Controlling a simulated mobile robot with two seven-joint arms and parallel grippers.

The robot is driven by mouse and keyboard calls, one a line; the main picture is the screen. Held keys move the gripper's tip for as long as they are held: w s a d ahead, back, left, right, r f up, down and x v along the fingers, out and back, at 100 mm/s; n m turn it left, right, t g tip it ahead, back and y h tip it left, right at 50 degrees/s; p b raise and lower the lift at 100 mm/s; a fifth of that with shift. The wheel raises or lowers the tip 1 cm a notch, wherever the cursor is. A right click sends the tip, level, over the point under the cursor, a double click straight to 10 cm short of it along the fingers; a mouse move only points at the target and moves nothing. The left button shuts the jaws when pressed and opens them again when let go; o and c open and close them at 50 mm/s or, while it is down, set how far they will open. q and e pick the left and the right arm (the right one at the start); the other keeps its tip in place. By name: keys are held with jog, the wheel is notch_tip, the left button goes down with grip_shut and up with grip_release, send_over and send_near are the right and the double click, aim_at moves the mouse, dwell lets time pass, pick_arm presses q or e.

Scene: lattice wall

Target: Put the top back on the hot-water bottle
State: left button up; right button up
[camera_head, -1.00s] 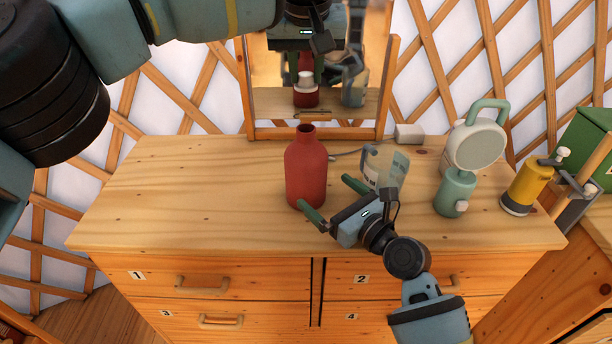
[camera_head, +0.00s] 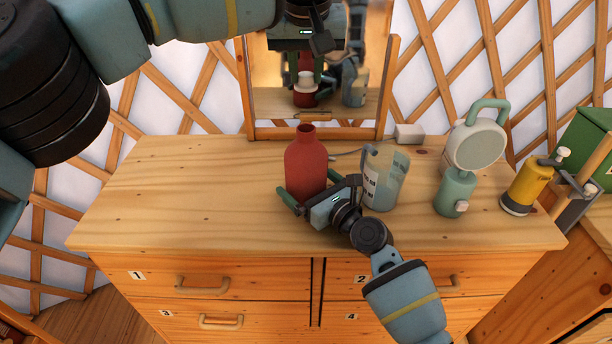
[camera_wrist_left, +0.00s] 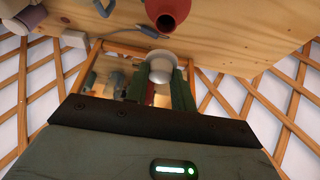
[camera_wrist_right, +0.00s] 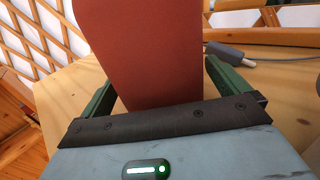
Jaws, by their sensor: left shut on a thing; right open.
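The red bottle (camera_head: 306,165) stands upright on the wooden dresser top, its neck open. My left gripper (camera_head: 305,74) points down in front of the mirror, above and behind the bottle in the picture. It is shut on the top (camera_wrist_left: 160,70), which shows a pale, rounded end and some red between the green fingers in the left wrist view. My right gripper (camera_head: 318,192) is low at the bottle's front right, open, its fingers on either side of the bottle. In the right wrist view the bottle (camera_wrist_right: 150,50) is between the fingers, with a gap at the right finger.
A clear measuring jug (camera_head: 384,180) stands right of the bottle, close to my right gripper. Farther right are a green dispenser (camera_head: 452,195), a round pale object with a green handle (camera_head: 475,148) and a yellow container (camera_head: 527,187). A mirror stands behind. The dresser's left side is clear.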

aim_at(306, 88)
jog(key=c, duration=1.3)
pick_arm(q)
jog(key=shift+f, duration=2.45)
jog(key=shift+f, duration=0.9)
jog(key=shift+f, duration=0.55)
pick_arm(e)
jog(key=c, duration=0.5)
pick_arm(q)
jog(key=m+h, duration=0.1)
jog(key=m, duration=0.1)
jog(key=shift+a+m, duration=0.1)
jog(key=shift+m, duration=0.2)
jog(key=m, duration=0.2)
jog(key=m+h, duration=0.1)
jog(key=m, duration=0.1)
jog(key=shift+g+h, duration=0.3)
